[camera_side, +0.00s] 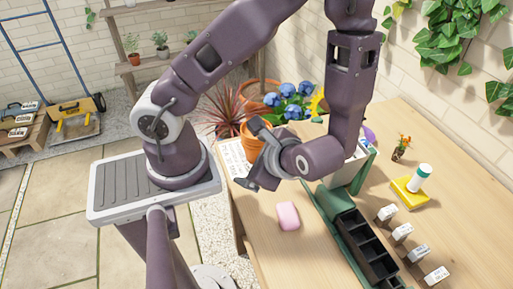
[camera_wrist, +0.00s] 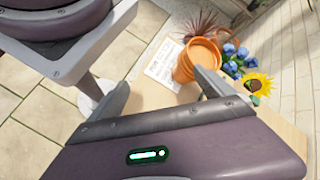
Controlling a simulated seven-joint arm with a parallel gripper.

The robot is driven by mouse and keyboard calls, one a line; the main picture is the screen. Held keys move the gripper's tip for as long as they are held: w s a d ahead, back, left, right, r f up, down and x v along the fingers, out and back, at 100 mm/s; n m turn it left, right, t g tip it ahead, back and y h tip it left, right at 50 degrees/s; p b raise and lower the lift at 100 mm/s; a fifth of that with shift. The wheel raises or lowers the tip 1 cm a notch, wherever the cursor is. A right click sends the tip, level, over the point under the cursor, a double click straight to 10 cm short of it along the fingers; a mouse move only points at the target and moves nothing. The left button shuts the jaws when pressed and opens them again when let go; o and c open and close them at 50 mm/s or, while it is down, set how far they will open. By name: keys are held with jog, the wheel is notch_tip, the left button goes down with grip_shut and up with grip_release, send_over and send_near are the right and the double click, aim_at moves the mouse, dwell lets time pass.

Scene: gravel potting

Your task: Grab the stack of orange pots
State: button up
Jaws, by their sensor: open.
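The stack of orange pots (camera_wrist: 194,62) stands on the table beside a printed sheet in the wrist view. In the side view the stack (camera_side: 250,140) is partly hidden behind my gripper (camera_side: 254,157). My gripper (camera_wrist: 160,86) is open with nothing between its fingers. The stack lies beyond the fingertips, toward the right finger, which overlaps its lower edge in the wrist view. I cannot tell how large the gap is.
Blue flowers (camera_side: 288,100) and a sunflower (camera_wrist: 257,85) stand close to the stack. A spiky red plant (camera_side: 226,108) is behind. A pink block (camera_side: 288,216), a black compartment tray (camera_side: 366,247), white labels (camera_side: 402,233) and a yellow sponge (camera_side: 408,191) occupy the nearer table.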

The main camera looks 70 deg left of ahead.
aim_at(254, 150)
jog(key=a+f+m+t+y, duration=0.1)
jog(key=f+m, duration=0.1)
jog(key=m, duration=0.1)
jog(key=a+f+m+t+y, duration=0.1)
jog(key=a+f+m, duration=0.1)
jog(key=f+m, duration=0.1)
jog(key=a+f+m+t+y, duration=0.1)
jog(key=a+f+m+t, duration=0.1)
jog(key=m, duration=0.1)
jog(key=shift+s+a+f, duration=0.15)
jog(key=shift+s+f, duration=0.1)
jog(key=shift+f, duration=0.05)
jog(key=w+a+m+t, duration=0.1)
jog(key=m, duration=0.1)
jog(key=w+a+m+t, duration=0.1)
jog(key=w+a+m, duration=0.1)
jog(key=m, duration=0.1)
jog(key=shift+w+r+t, duration=0.1)
jog(key=shift+w+t, duration=0.15)
jog(key=shift+t, duration=0.15)
jog(key=x, duration=0.6)
jog(key=shift+w+f, duration=0.25)
jog(key=shift+f, duration=0.1)
jog(key=c, duration=1.6)
